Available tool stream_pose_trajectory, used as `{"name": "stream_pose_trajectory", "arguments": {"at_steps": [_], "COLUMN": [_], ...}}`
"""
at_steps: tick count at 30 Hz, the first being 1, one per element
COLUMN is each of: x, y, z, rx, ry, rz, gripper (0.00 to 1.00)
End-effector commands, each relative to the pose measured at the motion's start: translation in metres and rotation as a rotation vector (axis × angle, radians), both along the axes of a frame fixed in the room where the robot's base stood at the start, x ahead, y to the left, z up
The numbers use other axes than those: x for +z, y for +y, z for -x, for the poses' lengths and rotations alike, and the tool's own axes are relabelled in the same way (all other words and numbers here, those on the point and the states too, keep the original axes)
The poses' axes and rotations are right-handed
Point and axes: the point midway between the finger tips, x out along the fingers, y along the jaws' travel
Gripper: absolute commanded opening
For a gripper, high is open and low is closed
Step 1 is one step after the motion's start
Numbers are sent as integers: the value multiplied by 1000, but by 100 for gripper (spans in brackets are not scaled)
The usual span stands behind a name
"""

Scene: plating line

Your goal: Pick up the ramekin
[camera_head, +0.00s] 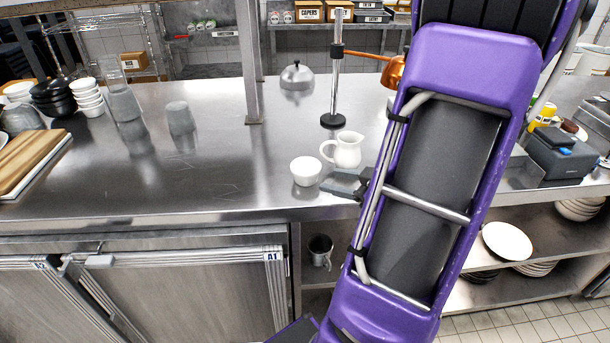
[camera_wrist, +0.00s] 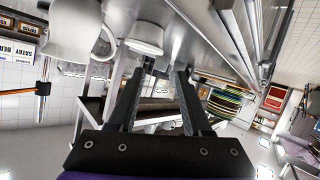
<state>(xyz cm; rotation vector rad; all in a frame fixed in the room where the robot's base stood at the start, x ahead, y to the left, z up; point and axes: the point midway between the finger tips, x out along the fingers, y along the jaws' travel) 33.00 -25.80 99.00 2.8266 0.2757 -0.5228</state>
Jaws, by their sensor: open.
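The white ramekin (camera_head: 306,171) stands upright on the steel counter, near its front edge. It also shows in the wrist view (camera_wrist: 146,36), just beyond the tip of my left finger. A white pitcher (camera_head: 347,150) stands close behind and to the right of it; its body and handle fill the upper left of the wrist view (camera_wrist: 72,32). My gripper (camera_head: 335,183) is right of the ramekin and in front of the pitcher, low over the counter. In the wrist view my gripper (camera_wrist: 165,68) has its two fingers apart with nothing between them. My purple arm hides part of the gripper in the head view.
A post on a round black base (camera_head: 334,120) stands behind the pitcher. A metal dome (camera_head: 296,76) sits farther back. Stacked white bowls (camera_head: 89,98), clear glasses (camera_head: 180,118) and a wooden board (camera_head: 28,162) are at the left. The counter left of the ramekin is clear.

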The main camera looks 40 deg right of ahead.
Motion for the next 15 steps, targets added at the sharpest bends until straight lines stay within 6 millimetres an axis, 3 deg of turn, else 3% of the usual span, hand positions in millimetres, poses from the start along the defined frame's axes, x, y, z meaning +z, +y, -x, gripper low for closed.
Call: {"name": "stream_pose_trajectory", "arguments": {"at_steps": [7, 15], "x": [-21, -28], "y": [7, 10], "z": [-48, -68], "rx": [2, -1], "ry": [2, 1], "rz": [0, 1], "gripper": [49, 49]}}
